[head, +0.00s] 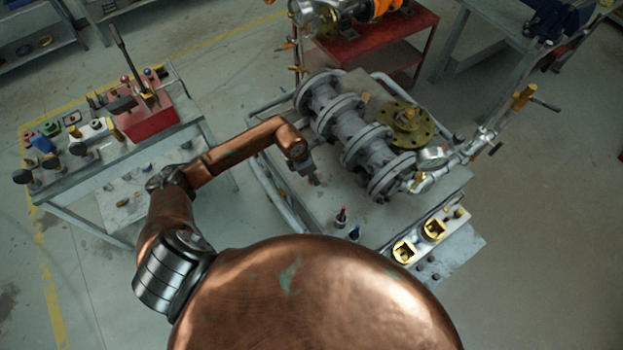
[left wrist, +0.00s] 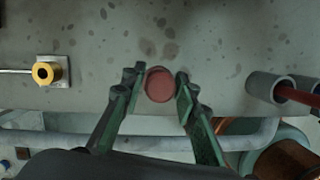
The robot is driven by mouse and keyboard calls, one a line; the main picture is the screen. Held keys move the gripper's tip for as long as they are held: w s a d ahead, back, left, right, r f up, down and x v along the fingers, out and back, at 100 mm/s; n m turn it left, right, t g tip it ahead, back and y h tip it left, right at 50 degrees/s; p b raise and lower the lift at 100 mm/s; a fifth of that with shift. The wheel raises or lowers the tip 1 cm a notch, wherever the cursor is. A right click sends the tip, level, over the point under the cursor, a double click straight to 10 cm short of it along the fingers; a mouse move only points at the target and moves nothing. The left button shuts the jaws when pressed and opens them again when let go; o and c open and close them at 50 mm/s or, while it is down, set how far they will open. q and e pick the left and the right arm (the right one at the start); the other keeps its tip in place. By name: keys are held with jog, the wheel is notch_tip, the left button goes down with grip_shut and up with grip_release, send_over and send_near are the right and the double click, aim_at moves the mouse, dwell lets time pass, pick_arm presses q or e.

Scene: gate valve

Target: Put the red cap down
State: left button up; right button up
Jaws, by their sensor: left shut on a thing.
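The red cap (left wrist: 159,85) is a round, dull red disc between my left fingertips in the left wrist view. My left gripper (left wrist: 160,82) is shut on it, with one green-and-black finger on each side. A grey, stained surface (left wrist: 225,45) lies behind the cap; I cannot tell how high the cap is above it. In the head view my left gripper (head: 313,180) points down over the bench plate, left of the grey flanged valve pipe (head: 345,130). The cap cannot be made out in the head view. My right gripper is not in view.
A yellow fitting (left wrist: 42,73) and grey tubes (left wrist: 272,88) flank the gripper. A side table (head: 115,200) with a red box (head: 150,118) stands left.

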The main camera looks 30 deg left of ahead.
pick_arm(q)
jog(key=shift+a+f+p, duration=0.15)
jog(key=shift+f, duration=0.8)
jog(key=shift+a+f+p, duration=0.1)
jog(key=shift+f+p, duration=0.05)
jog(key=shift+f, duration=0.75)
jog(key=shift+f, duration=0.2)
jog(key=o, duration=1.2)
jog(key=shift+a+r, duration=0.1)
jog(key=shift+r, duration=0.4)
jog(key=b+v, duration=0.1)
jog(key=v, duration=1)
jog(key=shift+r, duration=0.2)
